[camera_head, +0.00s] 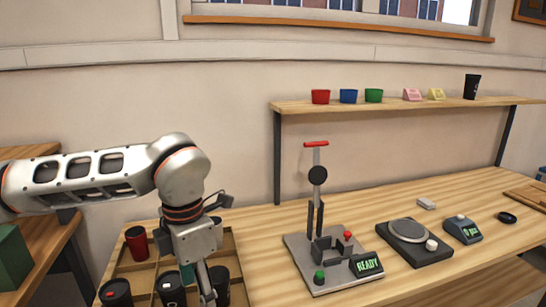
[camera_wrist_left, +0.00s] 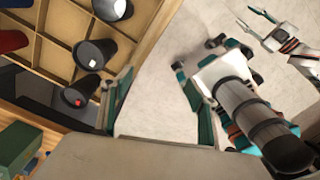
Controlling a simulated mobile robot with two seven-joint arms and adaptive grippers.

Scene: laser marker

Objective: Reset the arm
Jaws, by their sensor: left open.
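My left gripper (camera_head: 203,278) hangs over the right part of the compartmented wooden tray (camera_head: 238,256) at the front left of the table. In the left wrist view its two fingers (camera_wrist_left: 160,98) stand wide apart with only pale floor between them. The tray holds a red cup (camera_head: 136,243) and several dark cups, including one with a red mark (camera_head: 116,293) and one with a white mark (camera_head: 170,288). My arm partly hides the tray. My right gripper (camera_wrist_left: 252,18) shows at the top right of the left wrist view, its fingers apart and empty.
A lever press with a red handle (camera_head: 316,144) and a READY display (camera_head: 367,265) stands mid-table. A round-plate device (camera_head: 408,230) and a small display unit (camera_head: 462,229) are to its right. A shelf (camera_head: 400,104) behind holds cups and small blocks.

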